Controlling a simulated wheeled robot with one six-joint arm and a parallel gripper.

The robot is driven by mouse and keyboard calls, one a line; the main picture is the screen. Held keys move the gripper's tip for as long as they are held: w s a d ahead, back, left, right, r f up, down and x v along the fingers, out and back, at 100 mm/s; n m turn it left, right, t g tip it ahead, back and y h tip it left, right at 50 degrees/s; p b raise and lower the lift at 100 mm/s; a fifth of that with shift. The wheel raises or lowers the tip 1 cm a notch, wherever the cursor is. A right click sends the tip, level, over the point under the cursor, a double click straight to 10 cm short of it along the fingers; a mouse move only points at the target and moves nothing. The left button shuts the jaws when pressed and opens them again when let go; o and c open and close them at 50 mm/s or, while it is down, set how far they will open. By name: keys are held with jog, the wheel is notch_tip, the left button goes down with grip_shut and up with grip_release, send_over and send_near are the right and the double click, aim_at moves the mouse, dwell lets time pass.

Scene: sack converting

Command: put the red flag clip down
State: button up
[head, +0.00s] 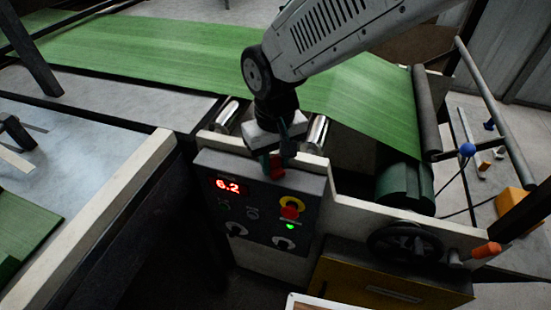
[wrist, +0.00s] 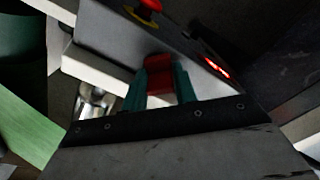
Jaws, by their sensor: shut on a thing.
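The red flag clip (wrist: 158,75) is between the two teal fingers of my gripper (wrist: 160,85) in the wrist view. My gripper (head: 273,165) is shut on it. I cannot tell whether the clip touches the box. The fingers hide part of the clip.
The control box has a red 6.2 display (head: 228,187), a red stop button (head: 291,208) on yellow, and several knobs. Metal rollers (head: 317,132) and a green web (head: 365,110) lie behind. A black handwheel (head: 405,242) is at right, above a yellow drawer (head: 385,285).

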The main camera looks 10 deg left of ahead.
aim_at(275, 156)
jog(key=o, duration=0.7)
jog(key=shift+f, duration=0.15)
jog(key=shift+c, duration=0.2)
notch_tip(275, 156, up, 12)
jog(key=w+d+r+m, duration=0.1)
jog(key=d+r+m, duration=0.15)
jog(key=d, duration=0.85)
jog(key=s+d+m, duration=0.1)
jog(key=s+d, duration=0.3)
jog(key=d, duration=0.4)
jog(key=s+d+m, duration=0.2)
jog(key=s+d, duration=0.3)
jog(key=d, duration=0.4)
jog(key=s+d+f+m+t, duration=0.1)
jog(key=s+d, duration=0.3)
jog(key=d, duration=0.4)
jog(key=shift+s+d+m, duration=0.35)
jog(key=shift+m, duration=0.4)
jog(key=shift+f, duration=0.1)
